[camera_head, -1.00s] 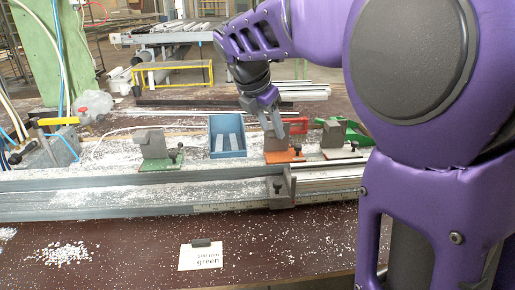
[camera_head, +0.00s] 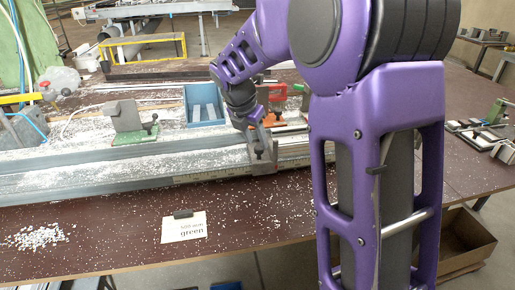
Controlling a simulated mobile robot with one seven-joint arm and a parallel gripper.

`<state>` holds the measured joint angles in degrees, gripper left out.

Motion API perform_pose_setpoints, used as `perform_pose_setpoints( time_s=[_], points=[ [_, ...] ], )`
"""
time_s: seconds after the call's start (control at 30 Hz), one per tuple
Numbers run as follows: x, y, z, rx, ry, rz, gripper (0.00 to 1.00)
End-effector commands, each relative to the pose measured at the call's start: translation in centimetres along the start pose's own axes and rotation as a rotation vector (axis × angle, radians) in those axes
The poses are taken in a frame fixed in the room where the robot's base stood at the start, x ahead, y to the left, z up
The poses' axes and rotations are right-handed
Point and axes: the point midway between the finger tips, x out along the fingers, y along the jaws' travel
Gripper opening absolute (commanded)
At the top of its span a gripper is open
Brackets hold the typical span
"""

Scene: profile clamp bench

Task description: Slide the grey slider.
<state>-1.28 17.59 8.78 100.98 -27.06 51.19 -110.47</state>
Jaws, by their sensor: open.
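The grey slider (camera_head: 264,163) is a small upright block at the front edge of the long metal rail (camera_head: 90,172), beside a scale strip. My gripper (camera_head: 260,143) points down at the slider's top from behind and above. It is open, with its fingertips at or very close to the slider; I cannot tell whether they touch it. The fingers overlap the slider's upper part in this view, so that part is partly hidden. A card (camera_head: 184,230) on the bench in front of the rail reads "500 mm green".
A blue bin (camera_head: 205,109), an orange base (camera_head: 290,128) and a red clamp (camera_head: 277,92) stand behind. White pellets (camera_head: 38,237) lie front left. My arm hides the rail's right part.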

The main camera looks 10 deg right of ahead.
Motion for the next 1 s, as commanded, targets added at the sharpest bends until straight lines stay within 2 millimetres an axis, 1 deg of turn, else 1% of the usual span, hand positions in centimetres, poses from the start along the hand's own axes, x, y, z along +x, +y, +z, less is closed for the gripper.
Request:
perform_pose_setpoints(
  time_s=[0.03,0.2,0.33,0.57,0.67,0.7,0.83,1.0],
  points=[
    [1.1,0.0,-0.1,0.0,0.002,-0.003,0.47],
    [2.7,0.0,0.0,0.001,0.001,-0.001,0.47],
    [3.1,0.0,0.0,0.001,0.0,0.0,0.47],
    [3.1,0.0,0.0,0.001,0.0,0.0,0.47],
    [3.1,0.0,0.0,0.001,0.0,0.0,0.3],
    [3.1,0.0,0.0,0.001,0.0,0.0,0.23],
    [3.1,0.0,0.0,0.001,0.0,0.0,0.0],
    [3.1,0.0,0.0,0.001,0.0,0.0,0.0]
  ],
)
